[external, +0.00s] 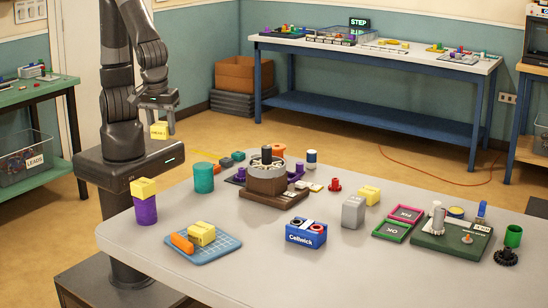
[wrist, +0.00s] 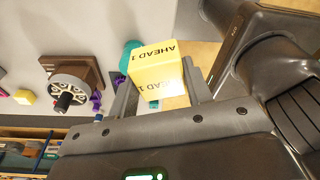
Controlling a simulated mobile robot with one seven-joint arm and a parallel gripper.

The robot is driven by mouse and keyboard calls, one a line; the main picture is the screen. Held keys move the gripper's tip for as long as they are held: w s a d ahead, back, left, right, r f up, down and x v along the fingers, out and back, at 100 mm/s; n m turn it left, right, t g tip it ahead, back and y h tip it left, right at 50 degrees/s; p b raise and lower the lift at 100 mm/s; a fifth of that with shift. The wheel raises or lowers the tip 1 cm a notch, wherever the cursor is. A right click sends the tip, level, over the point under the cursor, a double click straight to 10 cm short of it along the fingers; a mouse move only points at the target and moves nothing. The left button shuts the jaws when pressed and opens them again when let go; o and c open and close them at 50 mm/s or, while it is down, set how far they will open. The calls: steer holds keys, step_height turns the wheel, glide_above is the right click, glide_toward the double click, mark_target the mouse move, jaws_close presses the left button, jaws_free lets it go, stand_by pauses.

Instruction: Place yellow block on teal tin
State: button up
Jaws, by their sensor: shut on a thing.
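My gripper (external: 157,122) is shut on a yellow block (external: 159,131) and holds it in the air above and to the left of the teal tin in the external view. In the wrist view the yellow block (wrist: 158,68) sits between the fingers and shows "AHEAD 1" lettering. The teal tin (external: 204,178) stands upright on the table's far left part, with nothing on its top. In the wrist view a teal object (wrist: 129,50) shows beside the block, which partly hides it.
A purple tin (external: 144,211) with another yellow block (external: 143,187) on top stands left of the teal tin. A blue mat (external: 217,248) holds yellow and orange pieces. A brown round device (external: 267,180) stands to the right. The grey table (external: 250,275) is clear at the front.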

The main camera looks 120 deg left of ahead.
steer(key=shift+s+a, duration=0.1)
steer(key=shift+a+f+n, duration=0.1)
steer(key=shift+a+n, duration=0.15)
steer(key=shift+n, duration=0.15)
glide_above(203, 165)
step_height(203, 165, down, 7)
steer(key=shift+d+r, duration=0.15)
steer(key=shift+f, duration=1.95)
steer(key=shift+f, duration=0.15)
steer(key=o, duration=1)
